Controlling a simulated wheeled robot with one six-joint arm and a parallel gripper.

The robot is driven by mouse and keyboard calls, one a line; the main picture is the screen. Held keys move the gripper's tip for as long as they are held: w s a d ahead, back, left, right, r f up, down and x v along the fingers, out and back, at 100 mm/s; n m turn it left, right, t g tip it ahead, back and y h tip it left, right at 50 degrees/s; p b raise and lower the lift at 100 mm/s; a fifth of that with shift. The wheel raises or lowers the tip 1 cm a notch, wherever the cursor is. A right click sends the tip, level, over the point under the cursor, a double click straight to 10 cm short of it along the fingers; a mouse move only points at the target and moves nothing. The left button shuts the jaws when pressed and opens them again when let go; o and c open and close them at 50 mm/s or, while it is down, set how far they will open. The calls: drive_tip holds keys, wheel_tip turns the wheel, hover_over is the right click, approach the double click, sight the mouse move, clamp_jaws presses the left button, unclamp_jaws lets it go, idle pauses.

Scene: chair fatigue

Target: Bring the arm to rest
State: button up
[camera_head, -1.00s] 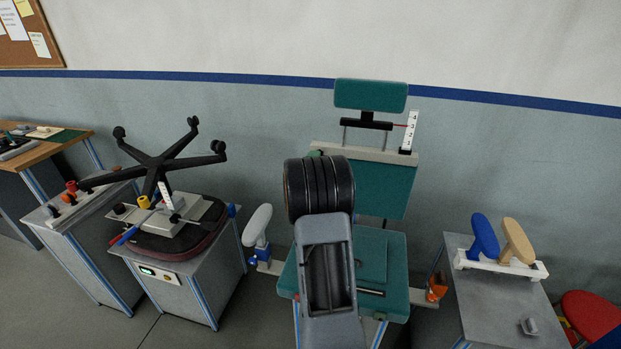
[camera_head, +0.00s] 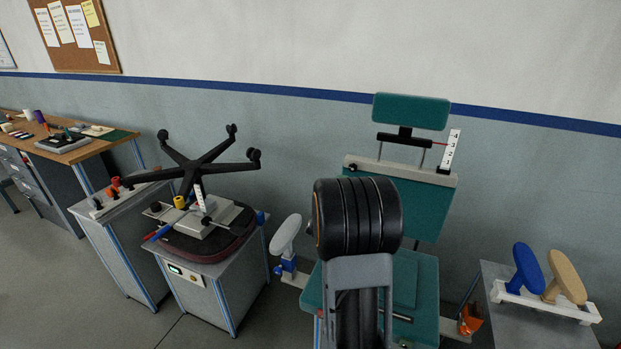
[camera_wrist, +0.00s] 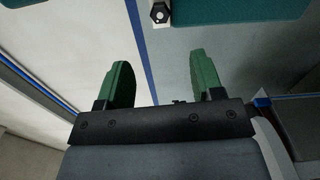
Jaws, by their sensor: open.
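My gripper shows in the wrist view (camera_wrist: 162,88), with two green fingers standing well apart and nothing between them. Past the fingers are the wall with its blue stripe and, at the top, part of a teal pad (camera_wrist: 235,10). In the head view my arm rises in front of the teal test chair (camera_head: 420,285), hiding part of its seat and backrest. My gripper cannot be made out in the head view.
An upturned black five-arm chair base (camera_head: 205,165) stands on a grey bench left of my arm. A rack with blue and tan armrest pads (camera_head: 545,300) is at right. A wooden desk (camera_head: 75,148) is far left. Floor is open at lower left.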

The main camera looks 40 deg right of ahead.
drive_tip(key=w+a+f+m+y, duration=0.1)
drive_tip(key=a+f+m+y, duration=0.45)
drive_tip(key=f, duration=0.25)
drive_tip(key=s+a+f+m+g+y, duration=0.2)
drive_tip(key=a+y, duration=0.4)
drive_tip(key=a, duration=0.2)
drive_tip(key=s+a+r+g+y, duration=0.1)
drive_tip(key=s+a+r, duration=0.3)
drive_tip(key=s+a, duration=0.4)
drive_tip(key=s+a+r+g+y, duration=0.2)
drive_tip(key=s+a+r, duration=0.3)
drive_tip(key=a, duration=0.8)
drive_tip(key=s, duration=0.3)
drive_tip(key=shift+r+g+y, duration=0.15)
drive_tip(key=shift+g+y, duration=0.15)
drive_tip(key=shift+y, duration=0.05)
